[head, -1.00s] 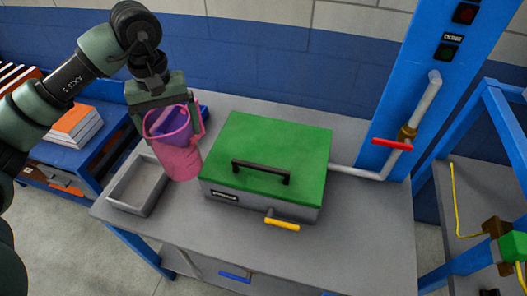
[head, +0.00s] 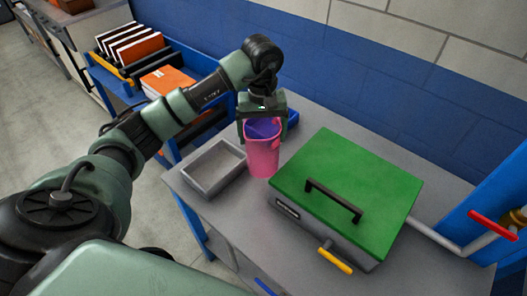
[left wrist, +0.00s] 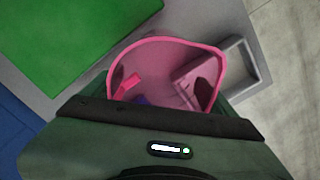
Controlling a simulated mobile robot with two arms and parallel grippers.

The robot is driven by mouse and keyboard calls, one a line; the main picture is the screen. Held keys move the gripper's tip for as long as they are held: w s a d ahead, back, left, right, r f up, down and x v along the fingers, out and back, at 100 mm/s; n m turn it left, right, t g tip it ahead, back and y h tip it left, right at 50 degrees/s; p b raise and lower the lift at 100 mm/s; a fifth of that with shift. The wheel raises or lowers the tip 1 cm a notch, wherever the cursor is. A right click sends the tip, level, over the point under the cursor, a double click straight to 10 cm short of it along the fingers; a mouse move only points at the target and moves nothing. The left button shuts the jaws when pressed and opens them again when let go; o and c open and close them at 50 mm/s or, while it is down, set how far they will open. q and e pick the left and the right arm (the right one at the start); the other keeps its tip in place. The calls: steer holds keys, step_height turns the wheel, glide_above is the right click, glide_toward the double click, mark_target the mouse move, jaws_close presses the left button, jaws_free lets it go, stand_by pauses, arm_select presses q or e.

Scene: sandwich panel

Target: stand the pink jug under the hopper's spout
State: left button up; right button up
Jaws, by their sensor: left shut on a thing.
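The pink jug (head: 262,157) is upright between a grey tray and a green-lidded box in the head view. My left gripper (head: 262,124) is shut on it at the top, from above. The jug's base is close to the grey table top, and I cannot tell if it touches. My right gripper is not in view.
The grey tray (head: 199,187) is left of the jug. The green-lidded box (head: 345,178), with a black handle and yellow lever (head: 335,262), is close on the right. A pipe with a red valve handle (head: 493,226) is at far right. A blue shelf (head: 108,80) holds binders.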

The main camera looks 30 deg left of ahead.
arm_select(q)
step_height(320, 180, down, 4)
steer(key=shift+s+r+p, duration=0.1)
steer(key=shift+p, duration=0.2)
step_height(320, 180, down, 4)
steer(key=shift+r+p, duration=0.25)
steer(key=shift+p, duration=0.2)
steer(key=shift+f, duration=0.3)
steer(key=shift+f+b, duration=0.15)
steer(key=shift+b, duration=0.15)
steer(key=o, duration=1.7)
steer(key=shift+r, duration=0.2)
